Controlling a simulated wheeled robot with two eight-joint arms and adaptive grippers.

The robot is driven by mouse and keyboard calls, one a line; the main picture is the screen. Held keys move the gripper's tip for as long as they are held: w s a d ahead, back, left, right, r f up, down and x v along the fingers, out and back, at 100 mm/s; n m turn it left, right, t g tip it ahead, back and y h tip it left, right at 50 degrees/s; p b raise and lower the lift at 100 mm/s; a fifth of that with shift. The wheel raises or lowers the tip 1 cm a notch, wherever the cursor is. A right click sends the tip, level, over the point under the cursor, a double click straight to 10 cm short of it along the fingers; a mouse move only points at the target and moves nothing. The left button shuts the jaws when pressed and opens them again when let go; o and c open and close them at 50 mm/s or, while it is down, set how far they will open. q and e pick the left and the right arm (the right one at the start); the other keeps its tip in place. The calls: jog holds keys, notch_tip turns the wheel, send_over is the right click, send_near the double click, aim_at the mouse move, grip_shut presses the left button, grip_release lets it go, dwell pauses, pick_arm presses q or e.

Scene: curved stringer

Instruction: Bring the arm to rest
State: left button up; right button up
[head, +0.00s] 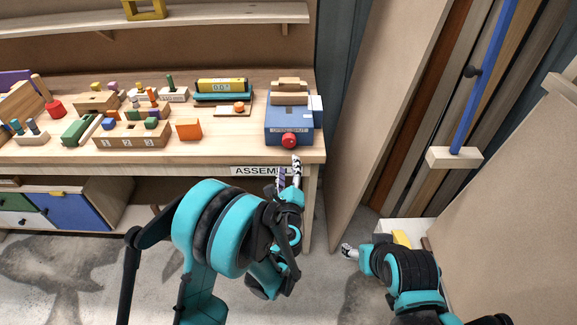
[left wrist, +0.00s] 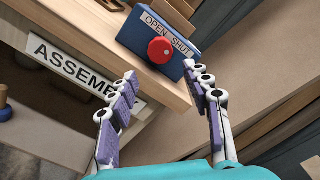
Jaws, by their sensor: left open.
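My left gripper (head: 289,172) is at the front edge of the workbench (head: 220,158), by the right end of the "ASSEMBLY" label. In the left wrist view its two fingers (left wrist: 165,100) stand apart with nothing between them. Beyond them is the blue box (head: 289,115) with a red knob (head: 289,140) and an "OPEN SHUT" label, and the box is apart from the fingers. My right gripper (head: 348,251) is low at the right, over the floor near a pale box. Its fingers are too small to tell whether they are open.
Wooden blocks, pegs and a yellow-topped device (head: 222,86) cover the bench top to the left. A tall panel (head: 385,90) stands right of the bench, with boards and a blue bar (head: 484,75) beyond it. Drawers (head: 80,210) sit under the bench.

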dwell(0.3)
pick_arm(q)
jog(key=s+a+r+n+g+y, duration=0.2)
jog(key=s+a+r+n+g, duration=0.15)
jog(key=a+n, duration=0.45)
jog(key=s+a+r+n+g+y, duration=0.25)
jog(key=s+a+n, duration=0.25)
jog(key=a+n, duration=0.3)
jog(key=s+a+f+n+g+h, duration=0.1)
jog(key=s+f+n+g+h, duration=0.1)
jog(key=s+n, duration=0.3)
jog(key=s+f+n+g+h, duration=0.1)
jog(key=s+n, duration=0.3)
jog(key=s, duration=1)
jog(key=shift+s+a+f+n+g+h, duration=0.2)
jog(key=shift+a+f+n+g+h, duration=0.2)
jog(key=shift+g+h, duration=0.45)
